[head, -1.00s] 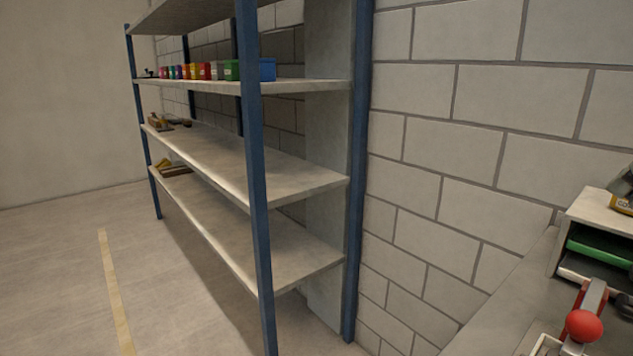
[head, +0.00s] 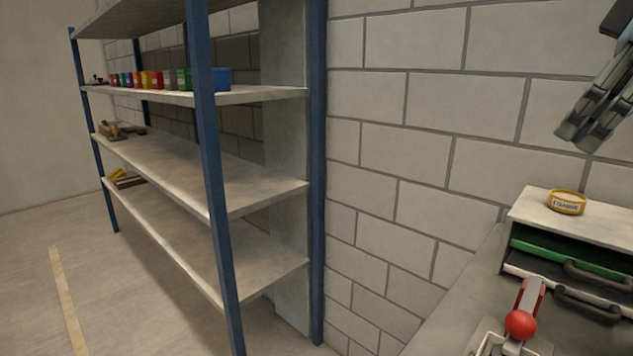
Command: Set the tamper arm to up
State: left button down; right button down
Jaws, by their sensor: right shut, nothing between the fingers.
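The tamper arm (head: 531,294) is a red and grey bar with a red ball knob (head: 521,324), low at the right of the head view. It stands over a pale-rimmed tray (head: 490,338) that the bottom edge cuts off. From this angle I cannot tell whether the arm is raised or lowered. My right gripper (head: 582,135) is at the upper right, fingers together and empty, pointing down and left. In the picture it is well above the tamper arm and apart from it. My left gripper is not in view.
A cabinet (head: 540,219) with green and grey drawers stands behind the tamper arm. A yellow ring-shaped item (head: 567,201) with a label lies on its top. The grey bench (head: 455,310) is clear at left. A blue-post shelf rack (head: 318,180) stands along the block wall.

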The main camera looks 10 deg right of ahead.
aim_at(520, 326)
jog(key=k+j, duration=0.5)
jog(key=j, duration=0.15)
jog(key=k+j, duration=1.05)
jog(key=j, duration=0.2)
